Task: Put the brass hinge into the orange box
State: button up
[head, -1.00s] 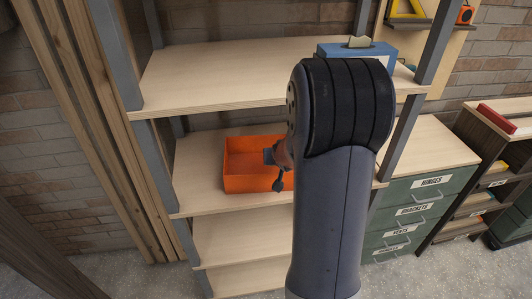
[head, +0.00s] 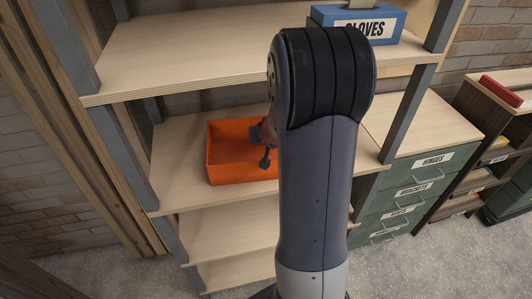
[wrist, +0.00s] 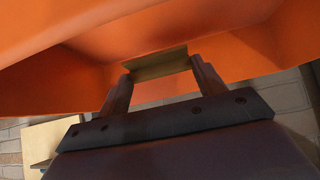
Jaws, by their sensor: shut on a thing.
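The orange box (head: 228,171) stands open-topped on a middle shelf in the head view. My gripper (head: 262,146) is at the right part of the box, partly hidden behind my arm. In the wrist view, my gripper (wrist: 160,78) is shut on the brass hinge (wrist: 158,65), a flat yellowish-brown piece held between the fingertips. The orange walls of the box (wrist: 60,75) surround the hinge in that view. I cannot tell whether the hinge touches the box. The hinge is not visible in the head view.
A shelf board (head: 190,70) lies above the box, with a blue gloves box (head: 385,30) on it. Grey uprights (head: 110,150) flank the shelves. Green labelled drawers (head: 420,170) stand at the right. The shelf left of the box (head: 178,165) is bare.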

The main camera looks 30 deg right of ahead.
jog(key=shift+f+b, duration=1.9)
jog(key=shift+f, duration=0.3)
jog(key=shift+f, duration=0.1)
jog(key=o, duration=1.1)
jog(key=shift+r, duration=0.3)
jog(key=shift+p+v, duration=3.05)
jog(key=shift+v, duration=2.85)
